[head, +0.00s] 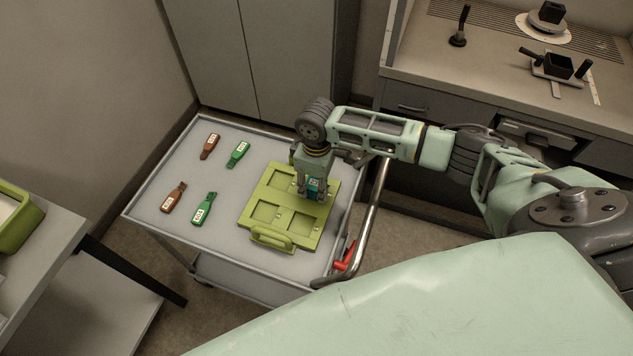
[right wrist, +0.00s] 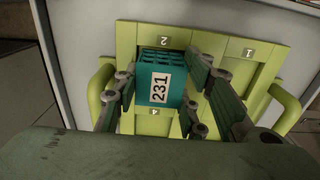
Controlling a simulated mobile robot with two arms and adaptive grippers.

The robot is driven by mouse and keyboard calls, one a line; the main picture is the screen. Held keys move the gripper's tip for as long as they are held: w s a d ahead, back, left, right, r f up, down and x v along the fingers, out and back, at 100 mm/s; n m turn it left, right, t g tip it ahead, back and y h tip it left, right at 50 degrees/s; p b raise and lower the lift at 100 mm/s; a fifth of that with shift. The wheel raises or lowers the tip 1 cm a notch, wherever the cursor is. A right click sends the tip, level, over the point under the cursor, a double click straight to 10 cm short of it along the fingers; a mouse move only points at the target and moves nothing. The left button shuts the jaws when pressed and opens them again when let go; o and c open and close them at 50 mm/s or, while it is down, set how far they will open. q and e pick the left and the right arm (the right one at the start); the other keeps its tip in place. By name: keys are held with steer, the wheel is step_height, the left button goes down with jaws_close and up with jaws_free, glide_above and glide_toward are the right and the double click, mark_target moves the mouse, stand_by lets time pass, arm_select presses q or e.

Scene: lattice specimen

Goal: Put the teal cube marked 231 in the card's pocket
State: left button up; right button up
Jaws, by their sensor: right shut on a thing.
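The teal cube marked 231 (right wrist: 157,80) is between the fingers of my right gripper (head: 313,190); it also shows in the head view (head: 315,184). The right gripper is shut on it and points down over the card. The card (head: 248,221) is a yellow-green board with several square pockets and a handle at each of two ends. In the right wrist view the card (right wrist: 127,45) has labels 2 and 1 on its far side and 4 below the cube. The cube covers most of the pocket by label 2; I cannot tell whether it touches the bottom. My left gripper is not in view.
The card lies on a grey cart (head: 215,240) with a raised rim. A metal handle rail (head: 371,220) runs along the cart's right side. A bench (head: 480,70) stands behind right.

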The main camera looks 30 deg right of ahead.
mark_target(317, 183)
steer(key=shift+f, duration=0.1)
steer(key=o, duration=1.2)
steer(key=shift+c, duration=0.2)
steer(key=shift+o, duration=0.5)
steer(key=o, duration=0.4)
step_height(317, 183, up, 5)
steer(key=p, duration=0.5)
steer(key=shift+p, duration=0.4)
